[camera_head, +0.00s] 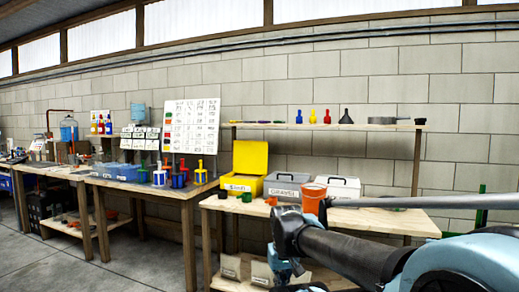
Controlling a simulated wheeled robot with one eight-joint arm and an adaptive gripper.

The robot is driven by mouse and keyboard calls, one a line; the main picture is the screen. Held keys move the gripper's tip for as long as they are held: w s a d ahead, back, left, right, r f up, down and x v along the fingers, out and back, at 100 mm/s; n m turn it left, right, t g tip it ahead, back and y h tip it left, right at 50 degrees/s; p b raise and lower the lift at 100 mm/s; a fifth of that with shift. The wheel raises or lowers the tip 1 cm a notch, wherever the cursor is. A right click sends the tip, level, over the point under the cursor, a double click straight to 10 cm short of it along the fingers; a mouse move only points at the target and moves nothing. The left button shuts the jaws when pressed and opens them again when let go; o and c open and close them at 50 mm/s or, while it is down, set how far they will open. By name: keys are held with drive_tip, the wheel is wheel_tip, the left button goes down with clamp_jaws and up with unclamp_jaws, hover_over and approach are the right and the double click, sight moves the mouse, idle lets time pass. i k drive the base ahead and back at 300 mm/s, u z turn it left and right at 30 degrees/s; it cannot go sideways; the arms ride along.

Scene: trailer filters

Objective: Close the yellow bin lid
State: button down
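The yellow bin (264,186) stands on a wooden bench in the middle of the view, with a white label on its front. Its yellow lid (250,157) is open and stands upright at the bin's back. I cannot make out any fingertips of my gripper, and nothing touches the lid.
A grey bin (286,186) labelled GRAVEL and another grey bin (341,188) stand right of the yellow bin. An orange bucket (312,198) stands before them. Small cups (246,198) sit in front. A shelf (380,127) with funnels is above. A long grey rod (440,202) crosses at right.

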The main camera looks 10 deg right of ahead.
sight(249, 157)
drive_tip(key=u, duration=0.05)
drive_tip(key=k, duration=0.5)
drive_tip(key=z, duration=0.7)
drive_tip(key=i, duration=1.8)
drive_tip(key=u, duration=0.3)
